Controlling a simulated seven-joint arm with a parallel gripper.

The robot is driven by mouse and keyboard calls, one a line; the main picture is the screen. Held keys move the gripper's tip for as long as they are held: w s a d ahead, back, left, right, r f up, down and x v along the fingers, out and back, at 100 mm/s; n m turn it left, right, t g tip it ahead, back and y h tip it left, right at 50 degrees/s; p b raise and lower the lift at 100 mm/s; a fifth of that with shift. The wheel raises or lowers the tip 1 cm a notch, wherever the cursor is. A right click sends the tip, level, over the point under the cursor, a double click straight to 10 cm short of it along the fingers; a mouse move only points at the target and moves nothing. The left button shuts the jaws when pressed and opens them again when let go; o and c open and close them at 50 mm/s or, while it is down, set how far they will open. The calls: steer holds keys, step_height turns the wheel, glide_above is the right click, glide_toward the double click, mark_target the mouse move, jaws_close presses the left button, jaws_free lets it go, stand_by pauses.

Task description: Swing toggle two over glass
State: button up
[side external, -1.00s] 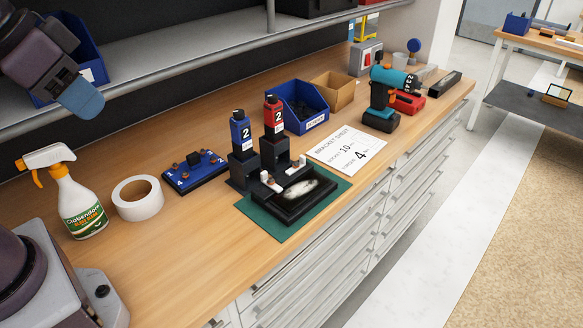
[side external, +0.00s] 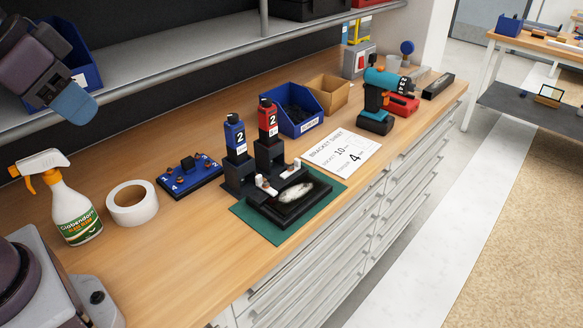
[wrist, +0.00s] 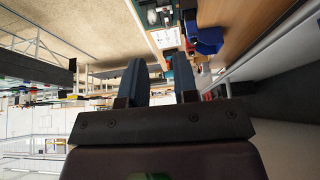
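A black frame (side external: 310,205) with a dark pane bearing a whitish patch lies on a green mat (side external: 247,222). Two small white-tipped pieces, which look like toggles, are at its back edge: one at the left (side external: 263,183) and one at the right (side external: 297,163). Behind them stand a blue block (side external: 234,136) and a red block (side external: 267,119) on black holders, both marked "2". I cannot tell which toggle is number two. My gripper (wrist: 158,75) is open and empty, its blue fingers apart. In the side view it is at the upper left, well away from the frame.
A spray bottle (side external: 72,205), a tape roll (side external: 132,203) and a blue numbered tray (side external: 190,177) stand left of the frame. A blue bin (side external: 297,109), a paper sheet (side external: 342,150) and a drill (side external: 382,95) are to its right. A shelf (side external: 200,62) overhangs the back.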

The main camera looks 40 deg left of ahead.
steer(key=shift+o, duration=1.4)
steer(key=g, duration=0.1)
glide_toward(297, 159)
steer(key=x, duration=0.9)
jaws_close()
